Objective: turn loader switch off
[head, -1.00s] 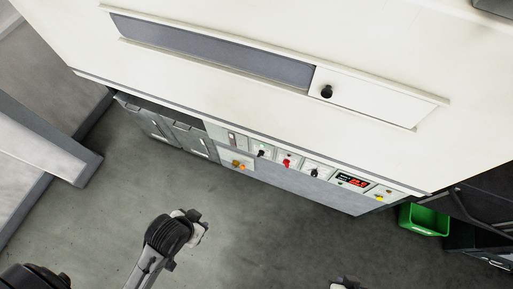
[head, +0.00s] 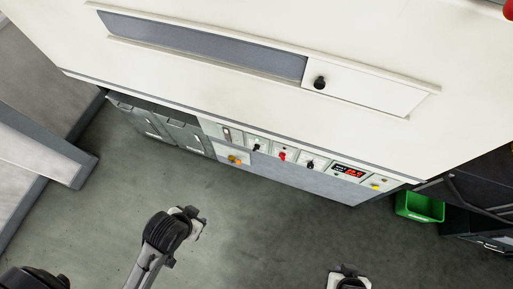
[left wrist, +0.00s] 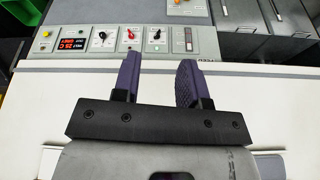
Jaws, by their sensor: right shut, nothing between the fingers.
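The control panel (head: 290,158) runs along the lower front of the white machine, with several switches. They include a black-handled switch (head: 257,147), a red-handled one (head: 283,156) and a black knob (head: 310,165). Their labels are too small to read, so I cannot tell which is the loader switch. The left wrist view shows the panel upside down, with the red switch (left wrist: 130,34) and black switch (left wrist: 156,35) beyond my left gripper (left wrist: 160,60), whose fingers are apart and empty. My right gripper (head: 348,278) is shut and empty at the bottom edge, well away from the panel.
A red display (head: 348,172) and yellow button (head: 375,184) are at the panel's right end. Orange buttons (head: 235,160) sit lower left. Grey bins (head: 160,125) stand left of the panel, and a green bin (head: 420,207) right. The floor (head: 270,220) before the panel is clear.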

